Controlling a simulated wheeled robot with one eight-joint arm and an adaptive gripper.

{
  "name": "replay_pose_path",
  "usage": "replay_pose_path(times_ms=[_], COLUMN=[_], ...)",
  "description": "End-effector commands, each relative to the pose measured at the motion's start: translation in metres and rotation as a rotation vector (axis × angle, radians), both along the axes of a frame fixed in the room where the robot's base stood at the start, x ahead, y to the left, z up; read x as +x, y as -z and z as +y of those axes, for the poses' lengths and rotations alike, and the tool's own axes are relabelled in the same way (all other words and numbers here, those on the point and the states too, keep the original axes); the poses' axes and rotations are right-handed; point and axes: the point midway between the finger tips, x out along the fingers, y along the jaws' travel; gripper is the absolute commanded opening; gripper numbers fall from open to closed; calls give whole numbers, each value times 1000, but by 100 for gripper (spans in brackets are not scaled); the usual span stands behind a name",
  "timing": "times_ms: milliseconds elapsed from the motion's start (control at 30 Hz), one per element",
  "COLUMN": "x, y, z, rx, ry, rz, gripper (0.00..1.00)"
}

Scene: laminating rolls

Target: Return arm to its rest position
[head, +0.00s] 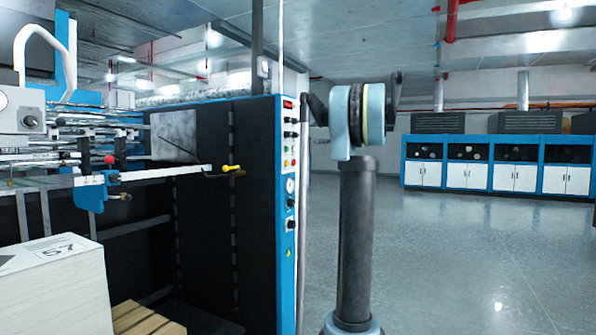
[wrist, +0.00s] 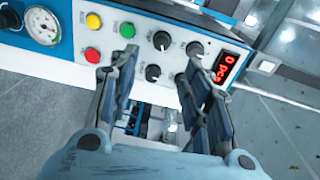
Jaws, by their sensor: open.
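My gripper (wrist: 161,75) is open and empty in the wrist view, its two dark jointed fingers spread apart. Whether the fingertips touch the panel cannot be told. In the head view my arm (head: 355,220) rises just right of the narrow white-and-blue control panel (head: 289,225), its upper end bent near the panel's top. The gripper itself is not clearly seen there.
The large dark machine (head: 205,215) fills the left side, with a metal bar and yellow-handled part (head: 232,169) sticking out. A white paper stack (head: 55,290) stands at lower left. Open grey floor (head: 480,255) lies to the right, with blue-white cabinets (head: 495,175) far back.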

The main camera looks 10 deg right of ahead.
Motion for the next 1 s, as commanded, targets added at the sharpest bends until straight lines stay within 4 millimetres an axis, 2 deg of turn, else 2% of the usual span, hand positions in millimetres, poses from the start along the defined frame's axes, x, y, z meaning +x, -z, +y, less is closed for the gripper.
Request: replay_pose_path(times_ms=[133, 267, 400, 600, 800, 1000], x=[-4, -25, -64, -129, -199, -269], y=[4, 26, 67, 135, 207, 279], z=[6, 30, 67, 110, 137, 149], rx=[-13, -72, -186, -368, -552, -740], ry=[-6, -29, -71, -132, -189, -243], rz=[7, 36, 89, 163, 225, 275], gripper=[44, 44, 44, 44, 44, 44])
